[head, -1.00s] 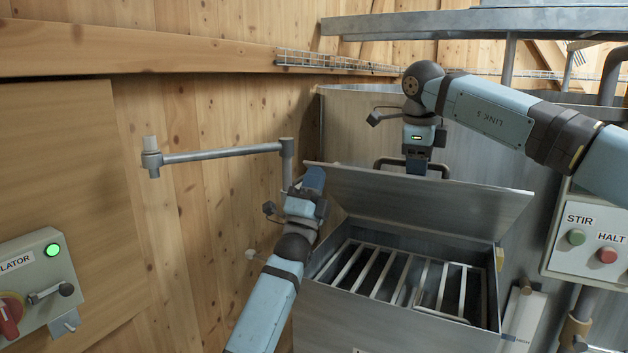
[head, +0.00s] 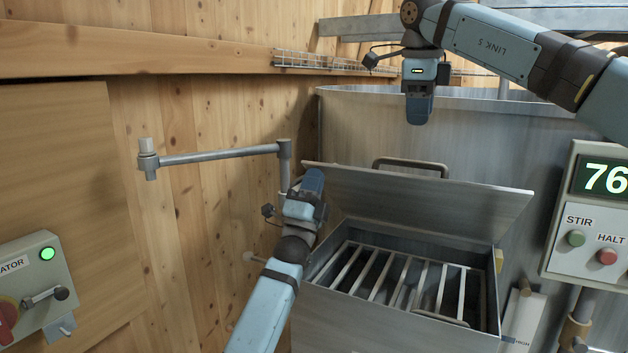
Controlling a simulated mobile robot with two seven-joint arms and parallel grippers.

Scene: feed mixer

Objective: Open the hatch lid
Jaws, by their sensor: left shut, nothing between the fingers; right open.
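The hatch lid (head: 430,203) is a flat grey metal panel. It stands raised and tilted back behind the opening of the metal hopper box (head: 395,317). A dark handle (head: 411,164) shows above its top edge. Metal bars (head: 388,274) lie across the opening. My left gripper (head: 313,181) is at the lid's left end, in front of the wooden wall; it is shut and empty, and I cannot tell whether it touches the lid. My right gripper (head: 418,113) hangs pointing down above the handle, open and apart from it.
A control box (head: 590,230) with STIR and HALT buttons and a display reading 76 stands at right. Another box (head: 36,285) with a green light and red knob is at lower left. A grey pipe arm (head: 220,154) juts out left of my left gripper.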

